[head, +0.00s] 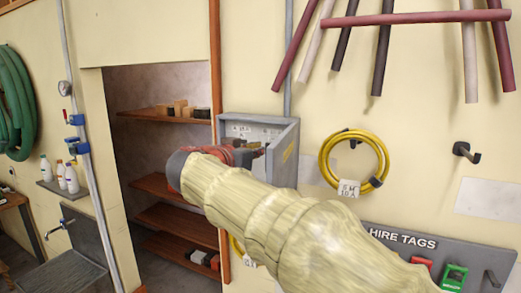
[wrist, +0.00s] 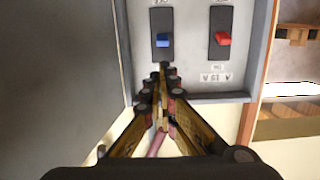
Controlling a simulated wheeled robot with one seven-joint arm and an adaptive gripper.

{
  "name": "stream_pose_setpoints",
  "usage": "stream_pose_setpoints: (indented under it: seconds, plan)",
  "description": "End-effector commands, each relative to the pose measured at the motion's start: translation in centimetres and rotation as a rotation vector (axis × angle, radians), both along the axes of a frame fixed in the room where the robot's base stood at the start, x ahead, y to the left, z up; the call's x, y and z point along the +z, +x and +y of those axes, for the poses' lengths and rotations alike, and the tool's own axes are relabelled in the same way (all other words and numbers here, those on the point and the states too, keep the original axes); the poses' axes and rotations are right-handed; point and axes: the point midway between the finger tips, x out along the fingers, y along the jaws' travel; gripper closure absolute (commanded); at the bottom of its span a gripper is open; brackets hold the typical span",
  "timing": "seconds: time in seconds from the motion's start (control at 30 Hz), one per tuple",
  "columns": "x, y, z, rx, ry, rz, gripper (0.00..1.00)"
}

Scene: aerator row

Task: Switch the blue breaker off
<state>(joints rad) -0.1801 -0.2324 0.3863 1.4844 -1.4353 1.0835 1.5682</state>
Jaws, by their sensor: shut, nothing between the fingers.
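The blue breaker (wrist: 163,41) is a small blue toggle on a dark plate inside a grey box, in the upper middle of the wrist view. A red breaker (wrist: 223,38) sits on a like plate to its right. My gripper (wrist: 160,72) is shut and empty, its tips at the lower end of the blue breaker's plate, just below the blue toggle in the picture. I cannot tell whether the tips touch it. In the head view the grey breaker box (head: 285,140) is on the wall with its door open, and my arm hides most of its inside.
The open box door (wrist: 60,75) fills the left of the wrist view. In the head view a yellow coil (head: 325,160) hangs right of the box, and shelves (head: 165,115) stand in a recess to its left. A hire tags board (head: 400,240) is at lower right.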

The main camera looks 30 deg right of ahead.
Motion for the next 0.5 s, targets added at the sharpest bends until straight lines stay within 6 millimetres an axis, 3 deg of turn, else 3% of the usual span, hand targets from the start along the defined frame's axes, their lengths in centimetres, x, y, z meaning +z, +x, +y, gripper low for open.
stream_pose_setpoints:
  seconds: [0.3, 0.5]
  plan:
    - [-0.7, 3.3, -4.5, -0.004, 0.0, 0.003, 1.0]
    - [-1.1, 4.7, -6.0, -0.001, 0.0, 0.002, 1.0]
